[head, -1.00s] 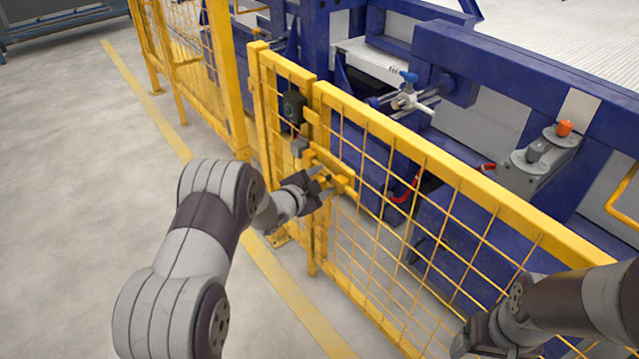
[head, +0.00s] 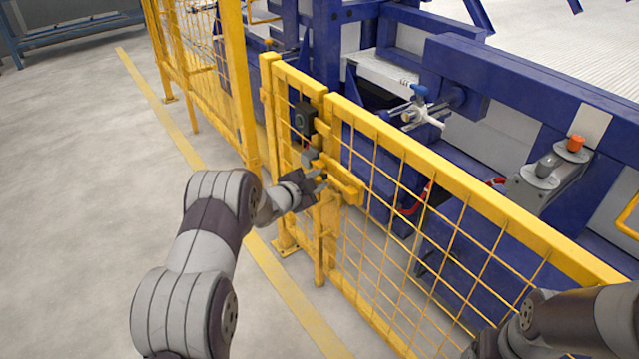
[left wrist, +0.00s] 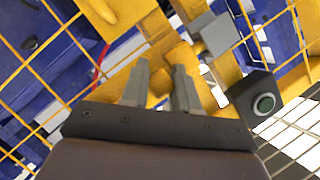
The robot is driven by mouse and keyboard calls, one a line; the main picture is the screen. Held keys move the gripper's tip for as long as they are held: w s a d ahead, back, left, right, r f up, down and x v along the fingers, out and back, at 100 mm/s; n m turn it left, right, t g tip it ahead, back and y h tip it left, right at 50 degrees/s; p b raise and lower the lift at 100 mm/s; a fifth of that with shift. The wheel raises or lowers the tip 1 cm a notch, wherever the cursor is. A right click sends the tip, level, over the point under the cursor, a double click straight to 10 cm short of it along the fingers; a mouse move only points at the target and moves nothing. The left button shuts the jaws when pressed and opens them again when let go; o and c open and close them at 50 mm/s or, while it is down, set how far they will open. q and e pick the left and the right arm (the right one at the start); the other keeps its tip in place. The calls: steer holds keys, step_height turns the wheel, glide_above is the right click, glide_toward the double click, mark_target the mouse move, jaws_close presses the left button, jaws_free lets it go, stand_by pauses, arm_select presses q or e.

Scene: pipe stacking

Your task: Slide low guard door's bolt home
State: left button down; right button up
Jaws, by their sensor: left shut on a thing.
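The low guard door (head: 450,172) is a yellow mesh panel beside a short yellow fixed panel. Its yellow bolt assembly (head: 346,185) lies across the door's edge near the post. My left gripper (head: 321,183) is at the post-side end of this assembly. In the left wrist view its two grey fingers (left wrist: 161,78) are shut on a yellow part of the bolt (left wrist: 158,88). The exact grip and the bolt's tip are partly hidden by the fingers. My right gripper (head: 488,346) is at the bottom right, cut by the frame edge, its fingers not clear.
A grey block (left wrist: 217,35) is close to the fingers. Blue machinery (head: 540,90) stands behind the door. The floor at left is clear.

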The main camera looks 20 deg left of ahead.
arm_select(q)
steer(key=shift+a+r, duration=0.15)
steer(key=shift+a, duration=0.1)
steer(key=c, duration=0.9)
jaws_free()
steer(key=shift+o, duration=0.2)
steer(key=shift+a, duration=0.1)
steer(key=shift+s, duration=0.15)
steer(key=p+v, duration=0.3)
steer(key=v, duration=0.9)
steer(key=shift+s+a, duration=0.1)
steer(key=shift+s, duration=0.05)
